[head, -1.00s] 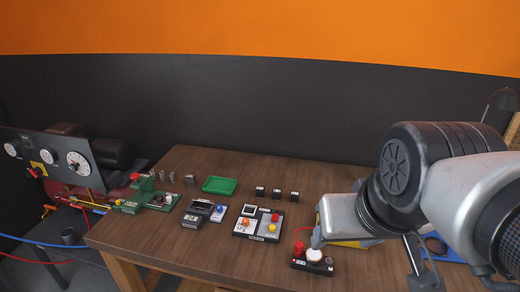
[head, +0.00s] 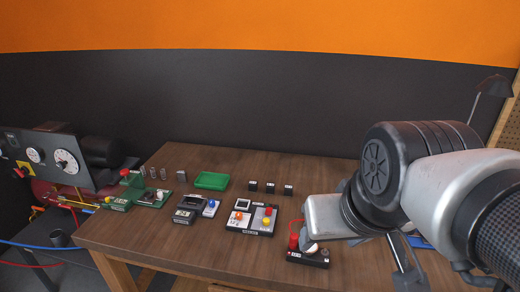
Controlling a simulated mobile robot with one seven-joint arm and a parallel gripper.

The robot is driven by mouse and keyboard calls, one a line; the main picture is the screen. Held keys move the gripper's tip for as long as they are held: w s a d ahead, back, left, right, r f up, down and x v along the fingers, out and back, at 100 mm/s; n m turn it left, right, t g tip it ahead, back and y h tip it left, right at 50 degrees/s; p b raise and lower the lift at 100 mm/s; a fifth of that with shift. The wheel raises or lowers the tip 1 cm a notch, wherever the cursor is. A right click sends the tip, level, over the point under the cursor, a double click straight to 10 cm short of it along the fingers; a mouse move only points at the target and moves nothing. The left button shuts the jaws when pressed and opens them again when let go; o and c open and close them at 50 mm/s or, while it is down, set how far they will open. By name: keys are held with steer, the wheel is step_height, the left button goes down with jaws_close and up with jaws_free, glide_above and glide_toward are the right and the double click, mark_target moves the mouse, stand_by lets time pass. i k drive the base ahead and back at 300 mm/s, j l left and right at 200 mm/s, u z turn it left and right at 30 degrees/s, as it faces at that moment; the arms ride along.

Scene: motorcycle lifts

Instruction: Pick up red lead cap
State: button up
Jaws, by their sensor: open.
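The red lead cap (head: 294,241) is a small upright red cylinder at the left end of a black block (head: 308,258) near the table's front edge. A thin red wire loops above it. My gripper (head: 309,240) is just right of the cap, over the block's right part. It is open, and its fingers are mostly hidden by its grey housing. I see no contact with the cap, but the exact gap cannot be told. A pale round knob on the block is partly covered by my gripper.
The wooden table (head: 200,240) holds a panel with coloured knobs (head: 250,218), a meter-like device (head: 190,209), a green tray (head: 211,180) and small black blocks (head: 270,187). A gauge panel (head: 50,158) stands at left. Bare tabletop lies behind the block.

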mark_target(294, 242)
steer(key=k, duration=0.4)
steer(key=i+j, duration=0.1)
steer(key=j, duration=1.45)
steer(key=i+z, duration=0.05)
steer(key=i, duration=0.05)
